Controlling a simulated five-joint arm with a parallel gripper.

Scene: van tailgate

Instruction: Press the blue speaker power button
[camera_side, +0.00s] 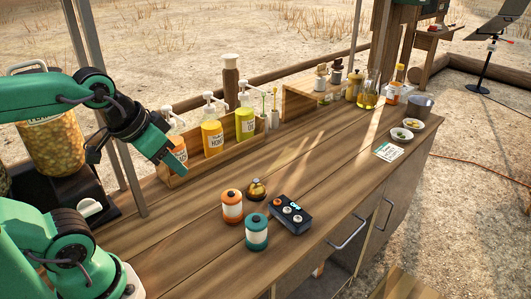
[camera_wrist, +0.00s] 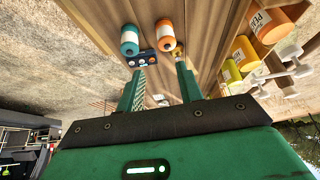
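A blue-green cylinder (camera_side: 256,233) with a white band stands upright on the wooden counter; it looks like the blue speaker. A small dark round spot shows on its top, too small to tell if it is the power button. In the wrist view the blue speaker (camera_wrist: 129,40) is at the upper left, beyond my fingertips. A matching orange cylinder (camera_side: 231,206) stands beside it. My gripper (camera_side: 174,160) is raised behind and left of both cylinders, near the bottle rack. In the wrist view my gripper (camera_wrist: 160,73) has its fingers apart with nothing between them.
A black box with knobs (camera_side: 290,214) lies right of the blue speaker, and a brass bell (camera_side: 257,190) stands behind. A wooden rack (camera_side: 190,176) of pump bottles lines the back edge. Bowls (camera_side: 402,134) and a card (camera_side: 389,152) lie far right. Counter left of the cylinders is clear.

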